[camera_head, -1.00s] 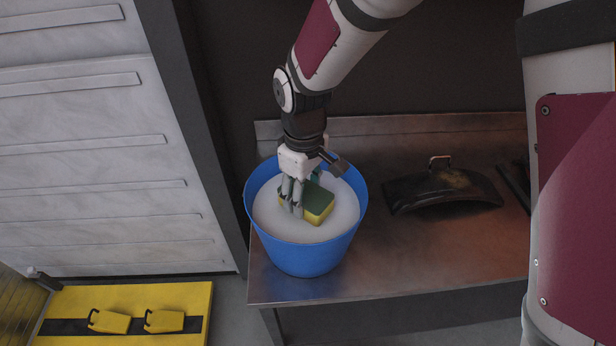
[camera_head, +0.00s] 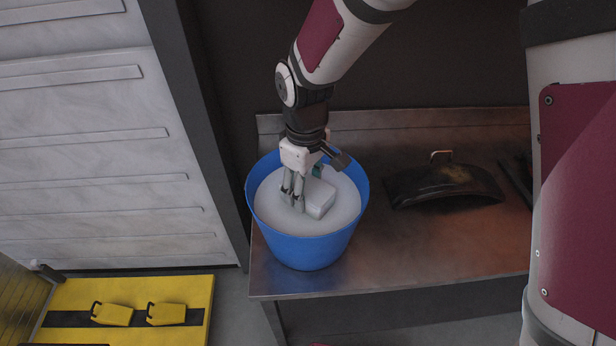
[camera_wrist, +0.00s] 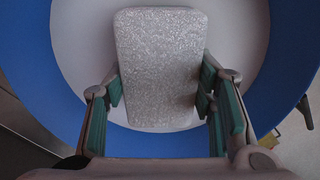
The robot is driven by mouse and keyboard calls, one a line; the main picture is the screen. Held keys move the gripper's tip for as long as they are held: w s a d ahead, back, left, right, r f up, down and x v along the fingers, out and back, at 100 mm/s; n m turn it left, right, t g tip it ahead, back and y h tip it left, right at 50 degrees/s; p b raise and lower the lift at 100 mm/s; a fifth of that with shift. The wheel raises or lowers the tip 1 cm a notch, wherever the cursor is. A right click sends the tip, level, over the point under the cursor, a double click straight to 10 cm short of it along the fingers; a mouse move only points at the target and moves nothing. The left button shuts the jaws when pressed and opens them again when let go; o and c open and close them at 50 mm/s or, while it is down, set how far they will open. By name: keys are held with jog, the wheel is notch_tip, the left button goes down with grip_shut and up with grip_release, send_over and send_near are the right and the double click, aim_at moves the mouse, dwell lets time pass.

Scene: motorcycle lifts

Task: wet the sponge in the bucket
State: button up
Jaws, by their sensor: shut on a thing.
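The blue bucket (camera_head: 308,250) stands on the metal bench and holds white, sudsy liquid (camera_head: 275,212). The sponge (camera_head: 319,200) is inside the bucket at the liquid's surface and now looks whitish all over. In the wrist view the sponge (camera_wrist: 160,65) is a pale, speckled block with rounded corners. My gripper (camera_head: 298,198) reaches down into the bucket from above and is shut on the sponge. In the wrist view its green-padded fingers (camera_wrist: 165,108) stand on either side of the sponge's near end. How deep the sponge sits is hard to tell.
The metal bench (camera_head: 400,255) is clear in front and right of the bucket. A dark curved part with a handle (camera_head: 440,187) lies to the right. A yellow platform (camera_head: 190,290) with two yellow blocks is low at left. A dark wall rises behind.

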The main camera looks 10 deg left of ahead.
aim_at(306, 186)
jog(key=shift+r+p, duration=1.2)
jog(key=shift+r, duration=2.3)
